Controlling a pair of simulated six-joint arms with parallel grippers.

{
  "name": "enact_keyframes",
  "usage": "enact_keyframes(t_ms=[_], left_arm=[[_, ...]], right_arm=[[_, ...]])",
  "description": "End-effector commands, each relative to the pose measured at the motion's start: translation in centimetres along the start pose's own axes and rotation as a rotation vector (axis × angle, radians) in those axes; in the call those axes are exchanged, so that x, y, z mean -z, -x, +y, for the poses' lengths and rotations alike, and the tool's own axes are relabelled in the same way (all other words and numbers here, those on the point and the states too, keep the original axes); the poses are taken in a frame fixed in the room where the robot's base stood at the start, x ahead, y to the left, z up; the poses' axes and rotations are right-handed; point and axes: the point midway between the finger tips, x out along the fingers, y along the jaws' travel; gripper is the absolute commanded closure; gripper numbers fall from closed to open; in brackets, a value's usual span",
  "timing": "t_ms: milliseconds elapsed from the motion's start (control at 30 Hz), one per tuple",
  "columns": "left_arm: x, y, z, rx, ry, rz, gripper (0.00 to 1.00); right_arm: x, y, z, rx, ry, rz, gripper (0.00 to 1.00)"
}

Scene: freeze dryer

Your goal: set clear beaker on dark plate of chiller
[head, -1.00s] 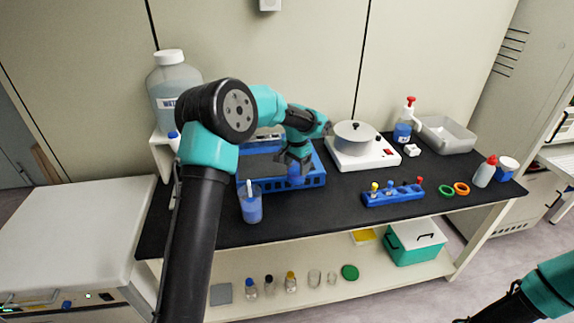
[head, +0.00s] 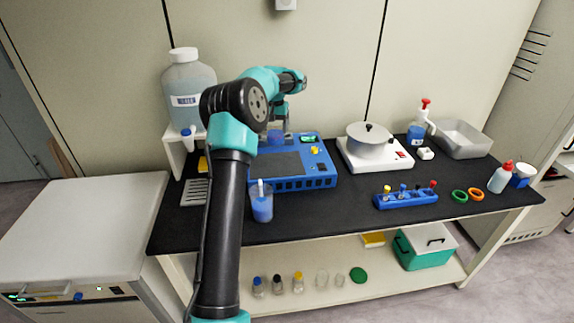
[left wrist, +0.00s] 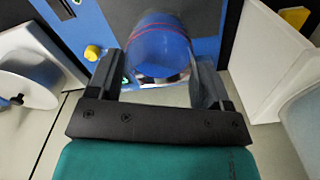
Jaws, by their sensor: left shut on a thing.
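The chiller (head: 323,177) is a blue box with a dark plate (head: 278,165) on top, at the left of the black bench. My left gripper (head: 278,118) is over the chiller's back edge. It is shut on the clear beaker (head: 276,137), which looks blue here. In the left wrist view the beaker (left wrist: 160,45) sits between the two fingers, with red lines around it and the chiller (left wrist: 65,30) behind it. The beaker appears to be behind the dark plate; whether it touches the chiller I cannot tell. My right gripper is out of view.
A cup of blue liquid (head: 261,207) stands in front of the chiller. A white hotplate with a pot (head: 371,150) is to its right. A large bottle (head: 188,90) stands on a shelf at the back left. A blue tube rack (head: 405,200) is at front right.

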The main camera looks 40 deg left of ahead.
Motion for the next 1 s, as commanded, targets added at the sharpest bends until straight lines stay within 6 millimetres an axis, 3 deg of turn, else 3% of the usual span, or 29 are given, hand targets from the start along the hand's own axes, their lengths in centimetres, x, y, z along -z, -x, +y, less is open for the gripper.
enact_keyframes(t_ms=[333, 700, 1000], left_arm=[[0.0, -0.2, 0.0, 0.000, 0.000, 0.000, 0.58], [0.0, -4.7, 0.0, 0.001, -0.001, -0.001, 0.58], [0.0, -5.0, 0.0, 0.000, -0.001, 0.001, 0.58]], right_arm=[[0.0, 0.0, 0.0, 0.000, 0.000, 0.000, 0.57], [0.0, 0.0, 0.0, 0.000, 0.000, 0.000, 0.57], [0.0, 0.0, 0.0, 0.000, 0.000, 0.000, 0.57]])
